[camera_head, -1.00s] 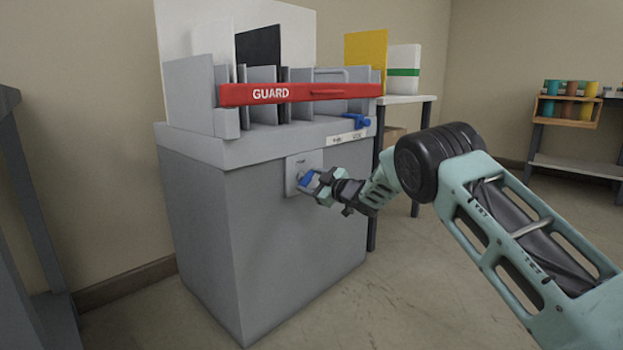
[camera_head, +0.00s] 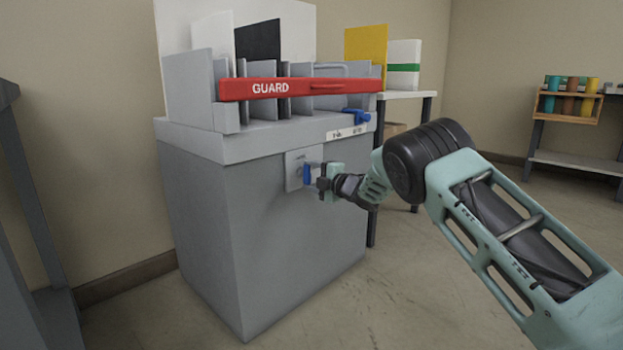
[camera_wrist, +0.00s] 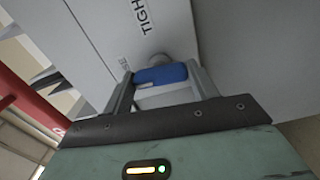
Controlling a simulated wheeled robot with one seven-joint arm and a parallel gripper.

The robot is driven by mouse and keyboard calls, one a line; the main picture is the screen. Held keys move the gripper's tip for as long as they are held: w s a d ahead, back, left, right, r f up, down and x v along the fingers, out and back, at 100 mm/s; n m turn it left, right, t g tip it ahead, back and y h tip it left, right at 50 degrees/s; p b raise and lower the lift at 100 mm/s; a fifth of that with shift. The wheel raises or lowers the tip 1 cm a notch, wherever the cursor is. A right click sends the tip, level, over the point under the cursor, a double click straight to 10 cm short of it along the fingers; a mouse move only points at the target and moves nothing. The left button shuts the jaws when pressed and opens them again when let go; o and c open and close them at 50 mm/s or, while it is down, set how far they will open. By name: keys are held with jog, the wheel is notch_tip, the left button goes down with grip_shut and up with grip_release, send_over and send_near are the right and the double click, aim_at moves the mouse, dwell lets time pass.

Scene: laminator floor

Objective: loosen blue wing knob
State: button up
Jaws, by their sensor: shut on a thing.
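The blue wing knob (camera_head: 307,173) sits on a light plate (camera_head: 293,169) on the front of the grey machine cabinet (camera_head: 265,240). Its wing stands about upright in the head view. My gripper (camera_head: 316,176) is at the knob, with its fingers pointing at the cabinet front. In the wrist view the blue knob (camera_wrist: 161,74) lies between the two fingers of my gripper (camera_wrist: 162,88), one finger at each end of the wing. Lettering beginning "TIGH" shows on the plate beside the knob; the rest is cut off or hidden.
A red GUARD bar (camera_head: 300,88) runs across the machine top above the knob. A second blue knob-like part (camera_head: 357,117) sits at the top right edge. A table (camera_head: 408,97) stands behind right. Floor in front is clear.

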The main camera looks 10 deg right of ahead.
jog(key=shift+o, duration=0.2)
jog(key=shift+n, duration=0.7)
jog(key=o, duration=1)
jog(key=shift+c, duration=0.2)
jog(key=shift+s+d, duration=0.3)
jog(key=shift+s, duration=0.1)
jog(key=p+v, duration=0.6)
jog(key=v, duration=1)
jog(key=shift+s+p, duration=0.2)
jog(key=shift+p, duration=0.1)
jog(key=shift+d+f, duration=0.1)
